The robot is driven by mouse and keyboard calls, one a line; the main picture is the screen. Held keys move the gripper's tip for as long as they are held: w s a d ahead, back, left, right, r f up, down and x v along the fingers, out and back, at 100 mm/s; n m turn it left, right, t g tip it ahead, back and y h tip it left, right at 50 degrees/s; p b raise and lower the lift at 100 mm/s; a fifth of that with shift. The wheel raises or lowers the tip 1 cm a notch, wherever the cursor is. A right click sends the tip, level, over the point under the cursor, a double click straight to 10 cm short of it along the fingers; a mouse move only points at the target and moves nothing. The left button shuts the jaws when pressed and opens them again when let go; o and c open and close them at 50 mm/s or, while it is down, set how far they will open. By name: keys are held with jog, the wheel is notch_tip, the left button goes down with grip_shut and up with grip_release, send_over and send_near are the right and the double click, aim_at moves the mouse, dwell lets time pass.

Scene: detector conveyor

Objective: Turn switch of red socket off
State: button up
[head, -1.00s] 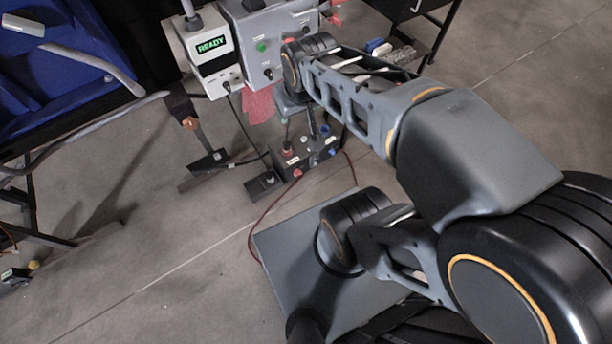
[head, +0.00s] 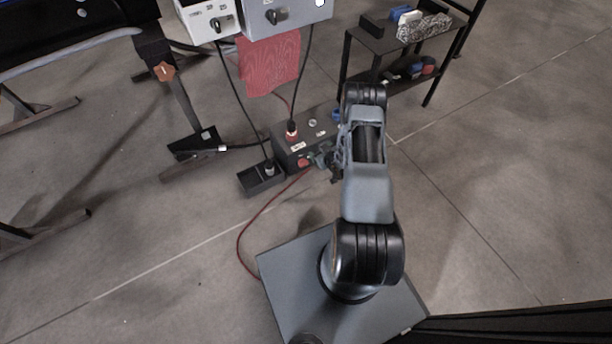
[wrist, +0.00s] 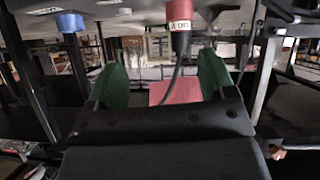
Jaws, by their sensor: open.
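The dark socket box (head: 283,152) sits on the floor in the head view. A red socket with a plug and cable (head: 291,132) stands on its top, with a small white label below it. A red switch-like part (head: 304,162) shows on the box's front face. My gripper (head: 322,158) is low beside that part, just to its right; contact cannot be told. In the wrist view my gripper (wrist: 163,84) has its green fingers apart with nothing held between them. The red socket (wrist: 179,28) with its cable shows beyond the fingers. The switch's setting cannot be read.
A blue socket (head: 337,115) is at the box's right end, partly behind my arm. A black tray-like block (head: 262,178) stands at the left. A red cloth (head: 270,62) and cables hang behind. A shelf (head: 385,42) stands at the back right. Floor is clear at front left.

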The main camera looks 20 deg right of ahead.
jog(key=t+b, duration=0.2)
jog(key=b, duration=0.1)
send_near(305, 165)
jog(key=s+d+r, duration=0.1)
jog(key=s+r, duration=0.2)
jog(key=s, duration=0.1)
jog(key=y, duration=0.1)
jog(key=shift+m, duration=0.3)
jog(key=b+x, duration=0.2)
jog(key=x, duration=0.2)
jog(key=f+b+x, duration=0.1)
jog(key=b+x, duration=0.1)
jog(key=x, duration=0.2)
jog(key=b+x, duration=0.2)
jog(key=x, duration=0.2)
jog(key=shift+f, duration=0.3)
jog(key=shift+w+f+b, duration=0.15)
jog(key=shift+w+b, duration=0.3)
jog(key=shift+w, duration=0.15)
jog(key=shift+c, duration=0.3)
jog(key=c, duration=0.9)
